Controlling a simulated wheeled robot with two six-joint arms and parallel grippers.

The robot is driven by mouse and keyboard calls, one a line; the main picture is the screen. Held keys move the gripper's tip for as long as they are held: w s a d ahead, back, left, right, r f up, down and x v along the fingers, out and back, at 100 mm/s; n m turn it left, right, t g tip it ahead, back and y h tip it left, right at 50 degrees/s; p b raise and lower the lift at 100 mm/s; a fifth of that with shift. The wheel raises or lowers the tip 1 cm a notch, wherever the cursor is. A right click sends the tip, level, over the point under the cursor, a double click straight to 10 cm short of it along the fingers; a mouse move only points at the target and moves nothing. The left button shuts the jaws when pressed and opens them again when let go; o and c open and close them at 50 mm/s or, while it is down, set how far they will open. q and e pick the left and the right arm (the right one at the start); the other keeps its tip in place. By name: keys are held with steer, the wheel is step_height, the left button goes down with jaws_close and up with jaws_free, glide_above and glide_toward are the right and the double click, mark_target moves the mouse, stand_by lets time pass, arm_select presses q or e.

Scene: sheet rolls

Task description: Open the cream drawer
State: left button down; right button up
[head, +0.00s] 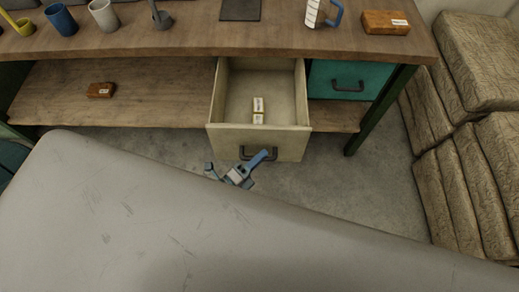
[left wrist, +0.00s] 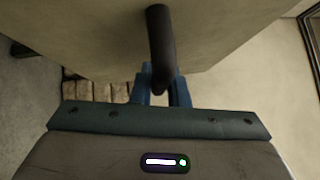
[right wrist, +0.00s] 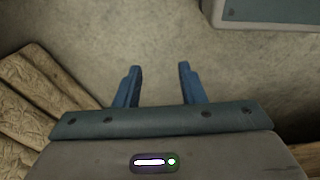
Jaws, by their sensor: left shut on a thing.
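The cream drawer (head: 258,143) is pulled out from under the wooden workbench, and its inside shows. Two small pale labelled blocks (head: 258,110) lie in it. My left gripper (head: 261,158) is at the drawer's front, shut on its dark handle (head: 242,153). In the left wrist view the dark handle (left wrist: 160,40) runs between the blue fingers (left wrist: 163,88), with the cream front (left wrist: 90,35) behind it. My right gripper shows in the right wrist view (right wrist: 158,85), with its blue fingers apart and nothing between them, above the concrete floor.
A teal drawer (head: 335,80) is shut to the right. A brown block (head: 101,90) lies on the lower shelf. Stacked sacks (head: 465,150) stand at the right.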

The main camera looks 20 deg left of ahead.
stand_by(0.3)
arm_select(q)
steer(key=c, duration=1.4)
jaws_free()
